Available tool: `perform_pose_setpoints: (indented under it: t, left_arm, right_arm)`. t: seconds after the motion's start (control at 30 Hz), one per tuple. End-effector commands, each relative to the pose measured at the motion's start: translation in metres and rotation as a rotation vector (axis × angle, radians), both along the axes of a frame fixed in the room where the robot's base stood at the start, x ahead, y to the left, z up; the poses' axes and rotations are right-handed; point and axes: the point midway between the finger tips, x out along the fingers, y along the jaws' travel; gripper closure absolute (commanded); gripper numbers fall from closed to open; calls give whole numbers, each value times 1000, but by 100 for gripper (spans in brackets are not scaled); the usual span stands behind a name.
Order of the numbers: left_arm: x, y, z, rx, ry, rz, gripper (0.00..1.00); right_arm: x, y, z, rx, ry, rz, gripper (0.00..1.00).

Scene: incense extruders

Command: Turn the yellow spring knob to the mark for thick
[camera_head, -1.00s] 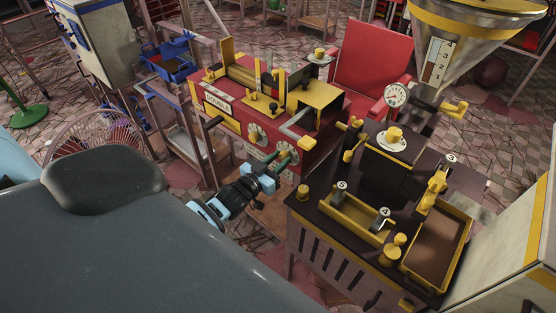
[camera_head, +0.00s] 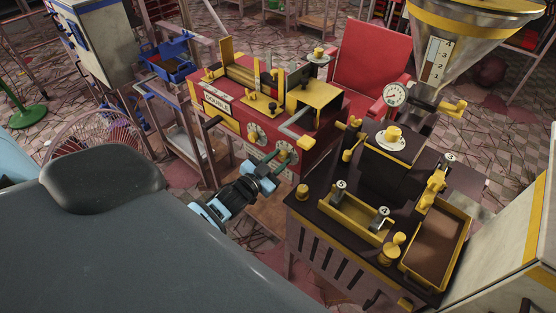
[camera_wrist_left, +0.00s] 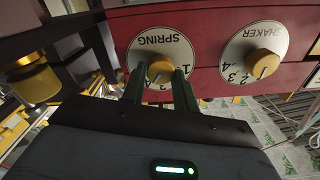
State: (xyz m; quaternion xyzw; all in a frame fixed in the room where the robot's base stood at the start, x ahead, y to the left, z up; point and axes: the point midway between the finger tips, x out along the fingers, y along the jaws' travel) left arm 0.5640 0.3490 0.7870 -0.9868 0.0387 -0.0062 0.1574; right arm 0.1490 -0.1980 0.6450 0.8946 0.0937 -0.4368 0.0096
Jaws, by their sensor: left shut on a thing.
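The yellow spring knob (camera_wrist_left: 160,70) sits on a round white dial marked SPRING (camera_wrist_left: 166,43) on the front of the red machine (camera_head: 232,122). The dial appears upside down in the left wrist view. My left gripper (camera_wrist_left: 160,84) is shut on the knob, one dark green finger on each side. In the head view the same gripper (camera_head: 279,161) reaches the right-hand dial on the red machine and partly covers it. A dark mark shows on the knob's face, but its exact reading on the scale is unclear. My right gripper is not in view.
The SHAKER dial with its yellow knob (camera_wrist_left: 262,64) is beside the spring dial. A dark worktable (camera_head: 318,222) with yellow trays stands close to the right of my left gripper.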

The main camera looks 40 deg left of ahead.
Motion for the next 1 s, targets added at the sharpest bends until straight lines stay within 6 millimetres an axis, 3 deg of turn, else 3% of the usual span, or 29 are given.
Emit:
perform_pose_setpoints:
  t: [0.13,0.17,0.3,0.67,1.0]
  left_arm:
    - [0,0,0,-1,1,0,93]
    - [0,0,0,-2,1,0,67]
    - [0,0,0,-2,1,0,49]
    - [-4,0,-1,-2,1,0,49]
    - [-51,4,-1,-2,3,0,49]
  right_arm:
    - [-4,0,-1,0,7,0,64]
    - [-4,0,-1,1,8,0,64]
    - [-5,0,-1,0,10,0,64]
    - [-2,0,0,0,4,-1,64]
    - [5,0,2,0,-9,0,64]
